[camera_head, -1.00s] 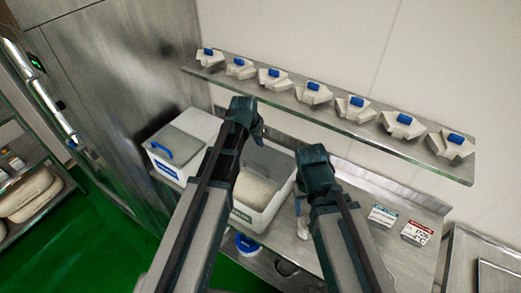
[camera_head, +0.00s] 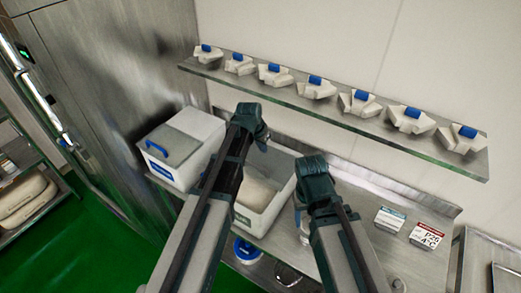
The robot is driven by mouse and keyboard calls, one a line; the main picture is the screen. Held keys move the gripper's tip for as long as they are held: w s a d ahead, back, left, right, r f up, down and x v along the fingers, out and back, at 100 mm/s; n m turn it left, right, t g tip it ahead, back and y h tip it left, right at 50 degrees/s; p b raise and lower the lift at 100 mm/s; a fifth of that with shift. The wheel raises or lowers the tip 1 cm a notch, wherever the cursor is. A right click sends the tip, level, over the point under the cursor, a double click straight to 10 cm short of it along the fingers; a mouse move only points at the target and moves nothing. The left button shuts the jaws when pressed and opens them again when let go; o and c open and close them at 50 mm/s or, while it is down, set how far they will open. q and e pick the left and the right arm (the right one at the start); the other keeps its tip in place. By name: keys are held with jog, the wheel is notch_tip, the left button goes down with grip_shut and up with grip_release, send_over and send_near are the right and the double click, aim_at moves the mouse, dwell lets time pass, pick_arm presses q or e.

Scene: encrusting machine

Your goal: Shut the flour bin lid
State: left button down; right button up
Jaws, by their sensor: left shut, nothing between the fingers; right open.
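The open flour bin (camera_head: 243,218) is a white box on the steel counter with pale flour (camera_head: 258,192) inside. A grey panel shows at its back, but I cannot tell whether it is the raised lid or the inner wall. My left gripper (camera_head: 256,124) is shut and empty, above the bin's back left area; its arm hides the bin's left side. My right gripper (camera_head: 311,172) is open at the bin's right side and partly hides it. Its fingers are hard to see.
A second white bin with a grey lid and blue handle (camera_head: 168,150) stands shut at left. A wall shelf (camera_head: 335,112) carries several white pieces with blue tops. Two small boxes (camera_head: 390,219) (camera_head: 427,236) stand on the counter at right. A blue-rimmed round container (camera_head: 247,250) sits below the bin.

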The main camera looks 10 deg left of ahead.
aim_at(258, 170)
pick_arm(q)
jog(key=shift+b+x, duration=0.55)
jog(key=shift+x, duration=0.6)
jog(key=shift+s+f+b, duration=0.15)
jog(key=shift+f+b, duration=0.2)
jog(key=s, duration=0.1)
jog(key=s+a, duration=0.1)
jog(key=s, duration=0.1)
jog(key=shift+s+a, duration=0.25)
jog(key=shift+a, duration=0.05)
jog(key=shift+w, duration=0.1)
pick_arm(e)
notch_tip(258, 170, down, 3)
jog(key=shift+r, duration=0.1)
